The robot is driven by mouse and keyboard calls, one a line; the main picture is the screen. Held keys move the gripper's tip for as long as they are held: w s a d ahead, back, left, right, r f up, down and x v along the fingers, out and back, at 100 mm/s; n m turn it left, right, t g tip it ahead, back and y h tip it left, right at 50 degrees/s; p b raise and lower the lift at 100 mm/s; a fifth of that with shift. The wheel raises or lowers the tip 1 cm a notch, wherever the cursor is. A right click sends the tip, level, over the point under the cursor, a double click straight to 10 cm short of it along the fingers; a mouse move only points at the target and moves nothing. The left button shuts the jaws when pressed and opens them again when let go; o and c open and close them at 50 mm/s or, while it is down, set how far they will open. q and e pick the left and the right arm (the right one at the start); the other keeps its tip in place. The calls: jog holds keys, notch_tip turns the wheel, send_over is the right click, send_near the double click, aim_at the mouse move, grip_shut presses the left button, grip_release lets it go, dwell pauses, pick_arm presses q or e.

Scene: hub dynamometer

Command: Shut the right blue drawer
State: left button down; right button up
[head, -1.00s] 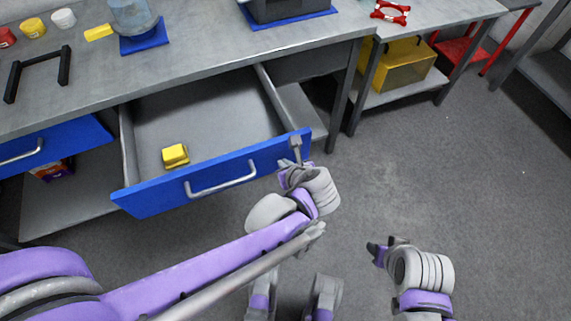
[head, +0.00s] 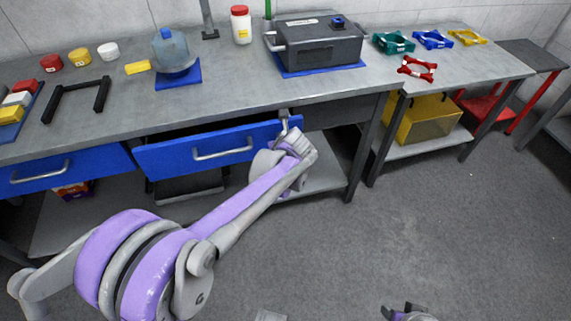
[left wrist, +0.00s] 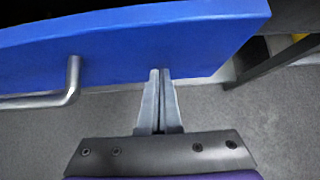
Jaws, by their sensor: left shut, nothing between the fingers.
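The right blue drawer (head: 175,157) is under the bench, with a narrow dark gap above its front. Its grey handle (head: 223,153) is at the middle of the front. The drawer's inside is hidden. My left gripper (head: 284,116) is at the right end of the front, fingers together and empty. In the left wrist view the shut fingertips (left wrist: 160,73) point at the blue front (left wrist: 115,50), right of the handle (left wrist: 73,80), and look to be against it. My right gripper (head: 400,311) shows only partly at the bottom edge, away from the drawer.
The left blue drawer (head: 60,171) is beside it. A bench leg (head: 368,150) stands right of the drawer. The floor (head: 400,230) at right is clear.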

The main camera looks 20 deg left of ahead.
pick_arm(q)
jog(key=w+a, duration=0.2)
jog(key=w, duration=0.1)
jog(key=w+a, duration=0.1)
jog(key=w, duration=0.1)
jog(key=shift+w+a, duration=0.1)
jog(key=shift+a, duration=0.15)
jog(key=shift+w+a+r, duration=0.1)
jog(key=shift+w+a, duration=0.05)
jog(key=shift+w, duration=0.05)
pick_arm(e)
jog(key=shift+s, duration=0.1)
pick_arm(q)
jog(key=shift+r, duration=0.1)
